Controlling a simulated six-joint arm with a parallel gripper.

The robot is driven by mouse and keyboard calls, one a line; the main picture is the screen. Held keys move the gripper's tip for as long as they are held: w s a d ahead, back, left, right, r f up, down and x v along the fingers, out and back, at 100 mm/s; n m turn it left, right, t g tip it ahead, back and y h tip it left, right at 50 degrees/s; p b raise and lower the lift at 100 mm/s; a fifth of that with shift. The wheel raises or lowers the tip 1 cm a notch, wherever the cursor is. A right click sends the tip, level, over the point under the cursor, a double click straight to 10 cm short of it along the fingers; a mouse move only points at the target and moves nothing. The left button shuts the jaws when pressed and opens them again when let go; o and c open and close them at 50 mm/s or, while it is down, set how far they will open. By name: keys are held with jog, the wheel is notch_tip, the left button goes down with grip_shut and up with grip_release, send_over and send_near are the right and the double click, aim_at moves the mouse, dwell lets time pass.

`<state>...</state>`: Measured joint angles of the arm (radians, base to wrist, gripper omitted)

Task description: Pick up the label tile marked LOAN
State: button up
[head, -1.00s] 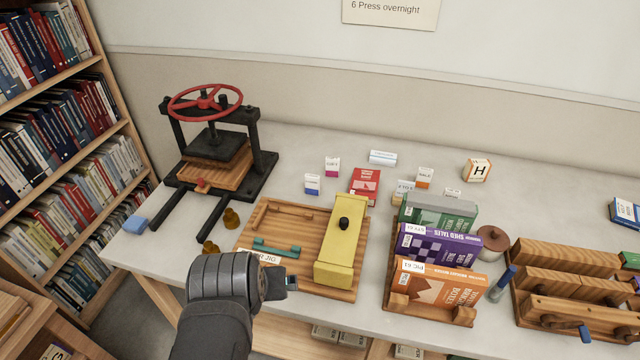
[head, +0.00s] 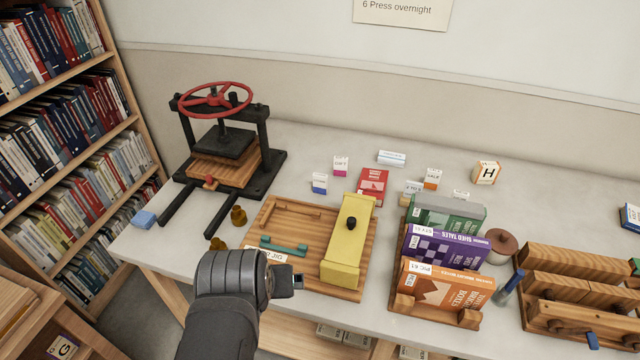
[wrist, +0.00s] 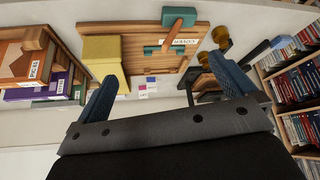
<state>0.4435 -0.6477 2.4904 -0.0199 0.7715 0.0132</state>
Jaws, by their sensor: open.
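Several small label tiles stand on the grey bench behind the wooden jig. One has a blue lower edge (head: 319,187), one a magenta edge (head: 340,166), one an orange top (head: 432,178). Their lettering is too small to read surely, so I cannot tell which is marked LOAN. My gripper (wrist: 166,88) is open and empty, its two blue-padded fingers wide apart in the wrist view. The blue-edged tile (wrist: 151,79) and magenta-edged tile (wrist: 143,88) show small and distant between them. In the head view my wrist is at the bench's front edge, near the jig, well short of the tiles.
The jig (head: 285,219) with its yellow block (head: 347,250) lies between my wrist and the tiles. A black press with a red wheel (head: 210,100) stands left. A book rack (head: 405,303) stands right. A red booklet (head: 372,186) lies beside the tiles.

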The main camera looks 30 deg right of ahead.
jog(key=c, duration=0.7)
jog(key=w+d+r+m+g, duration=0.1)
jog(key=w+d+r, duration=0.2)
jog(key=w+d, duration=0.3)
jog(key=w+d+r+m, duration=0.1)
jog(key=w+d+r, duration=0.3)
jog(key=w, duration=0.5)
jog(key=m+g, duration=0.1)
jog(key=m, duration=0.1)
send_over(321, 180)
jog(key=s+a, duration=0.3)
notch_tip(321, 180, down, 9)
jog(key=shift+h, duration=0.3)
jog(key=x, duration=1.1)
jog(key=shift+s+a+f, duration=0.15)
jog(key=shift+a+f, duration=0.05)
jog(key=shift+a+x, duration=0.15)
jog(key=shift+x, duration=1.25)
jog(key=shift+a+x, duration=0.15)
jog(key=shift+x, duration=1.25)
